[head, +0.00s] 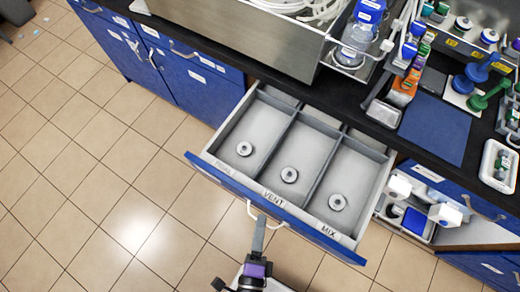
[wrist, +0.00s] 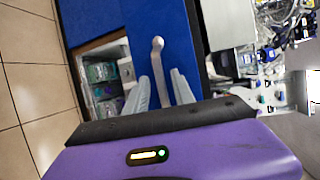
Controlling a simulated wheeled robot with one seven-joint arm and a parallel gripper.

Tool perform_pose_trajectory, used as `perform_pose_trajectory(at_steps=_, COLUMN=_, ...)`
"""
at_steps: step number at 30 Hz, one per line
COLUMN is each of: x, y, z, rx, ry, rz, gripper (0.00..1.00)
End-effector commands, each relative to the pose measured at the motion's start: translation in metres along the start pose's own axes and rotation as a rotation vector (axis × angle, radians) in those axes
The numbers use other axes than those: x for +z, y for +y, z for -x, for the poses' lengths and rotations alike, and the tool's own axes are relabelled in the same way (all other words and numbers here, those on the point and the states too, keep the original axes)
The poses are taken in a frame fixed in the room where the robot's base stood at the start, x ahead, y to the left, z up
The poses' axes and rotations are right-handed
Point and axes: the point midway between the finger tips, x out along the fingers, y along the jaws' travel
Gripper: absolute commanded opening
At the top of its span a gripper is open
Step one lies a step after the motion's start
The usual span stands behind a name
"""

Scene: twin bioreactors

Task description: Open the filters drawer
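The filters drawer (head: 352,250) stands pulled well out from under the dark counter in the head view. It has a blue front and a grey inside with three compartments. Each compartment holds a pale round filter (head: 289,175). Front labels read VENT and MIX; the left label is too small to read. The drawer's pale handle (head: 268,219) is on the blue front; it also shows in the wrist view (wrist: 158,58). My gripper (head: 258,232) is at the handle. In the wrist view my gripper's fingers (wrist: 161,82) are apart, one on each side of the handle, with visible gaps.
A blue cabinet (head: 190,88) stands left of the drawer. On the counter are a steel basin (head: 240,35), bottles, a blue mat (head: 435,128) and a white tray (head: 497,165). Another open drawer (head: 408,222) is at the right. Tiled floor at the left is clear.

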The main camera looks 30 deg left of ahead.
Motion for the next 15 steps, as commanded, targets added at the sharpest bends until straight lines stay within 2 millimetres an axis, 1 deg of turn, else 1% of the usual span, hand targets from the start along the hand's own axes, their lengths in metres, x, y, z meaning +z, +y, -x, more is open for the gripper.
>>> perform_pose_trajectory(at_steps=5, x=0.000, y=-0.001, z=0.000, rx=-0.001, ry=0.001, rz=0.000, gripper=0.30)
perform_pose_trajectory(at_steps=8, x=0.000, y=0.000, z=0.004, rx=0.000, ry=0.000, rz=0.000, gripper=0.30)
perform_pose_trajectory(at_steps=11, x=0.000, y=0.002, z=0.015, rx=0.001, ry=0.000, rz=-0.001, gripper=0.30)
perform_pose_trajectory(at_steps=15, x=0.000, y=0.003, z=0.038, rx=0.002, ry=0.000, rz=-0.001, gripper=0.30)
